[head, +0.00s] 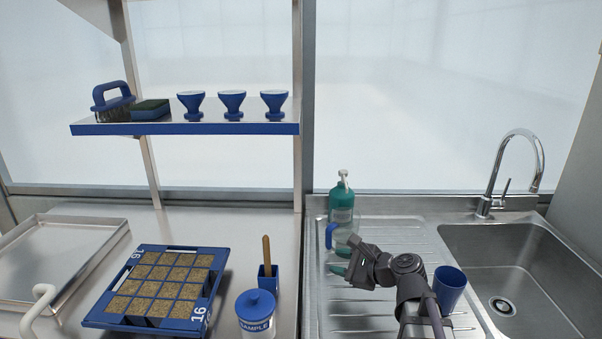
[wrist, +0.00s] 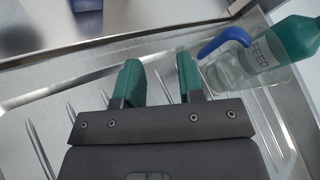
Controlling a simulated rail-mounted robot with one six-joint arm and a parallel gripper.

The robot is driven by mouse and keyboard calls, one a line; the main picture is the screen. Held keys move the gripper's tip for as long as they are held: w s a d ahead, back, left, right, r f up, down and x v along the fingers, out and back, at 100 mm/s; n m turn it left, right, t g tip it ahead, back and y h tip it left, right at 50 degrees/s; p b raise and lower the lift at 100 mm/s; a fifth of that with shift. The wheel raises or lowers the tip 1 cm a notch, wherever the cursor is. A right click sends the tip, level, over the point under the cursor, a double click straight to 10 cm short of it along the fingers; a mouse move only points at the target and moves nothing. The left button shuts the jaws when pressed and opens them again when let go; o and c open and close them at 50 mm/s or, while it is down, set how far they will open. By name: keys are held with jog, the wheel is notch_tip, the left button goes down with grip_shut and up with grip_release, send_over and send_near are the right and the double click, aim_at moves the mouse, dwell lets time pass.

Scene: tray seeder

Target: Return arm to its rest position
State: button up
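My gripper (head: 341,268) is over the ribbed drainboard (head: 340,315) on the right, near the jug and the bottle. In the wrist view its two green fingertips (wrist: 158,80) stand apart with nothing between them, and drainboard metal shows in the gap. My arm's folded links show at the lower right in the head view. A clear jug with a blue handle (head: 331,236) stands just beyond the gripper, partly hidden by it. The jug's blue handle (wrist: 225,42) is close to the right fingertip in the wrist view; I cannot tell whether they touch.
A green FEED bottle (head: 342,203) stands behind the jug. A blue cup (head: 450,287) is beside my arm, by the sink (head: 515,265) with its tall tap (head: 541,160). Left are a seed tray (head: 150,250), a SAMPLE jar (head: 256,312), and a shelf (head: 180,128) above.

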jog(key=s+d+r+n+g+h+p, duration=0.1)
jog(key=s+r+n+g+h+p, duration=0.8)
jog(key=s+r+n+p, duration=0.5)
jog(key=r+n+h+p, duration=0.1)
jog(key=n+p, duration=0.4)
jog(key=p, duration=0.3)
jog(key=shift+d+r+n+g, duration=0.3)
jog(key=shift+r, duration=0.05)
